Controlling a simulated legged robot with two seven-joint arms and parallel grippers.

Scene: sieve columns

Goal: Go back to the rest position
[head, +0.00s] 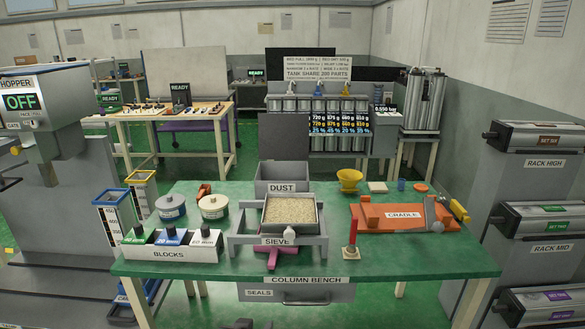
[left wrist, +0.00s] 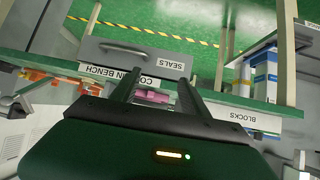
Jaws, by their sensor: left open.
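My left gripper (left wrist: 157,85) is open in the left wrist view, its two dark fingers apart with nothing held between them. In the head view only dark tips of it (head: 252,323) show at the bottom edge, in front of the green bench (head: 400,270) and below the SEALS drawer (head: 320,293). In the left wrist view the SEALS drawer (left wrist: 150,58) appears upside down beyond the fingers. A pink part (left wrist: 152,96) shows past the fingers. My right gripper is in neither view.
On the bench stand the sieve (head: 310,240) with a tray of grains, the blocks rack (head: 170,252), the orange cradle (head: 375,217), a red-handled tool (head: 352,238) and the dust bin (head: 270,186). A hopper (head: 60,120) stands left, racks (head: 530,180) right.

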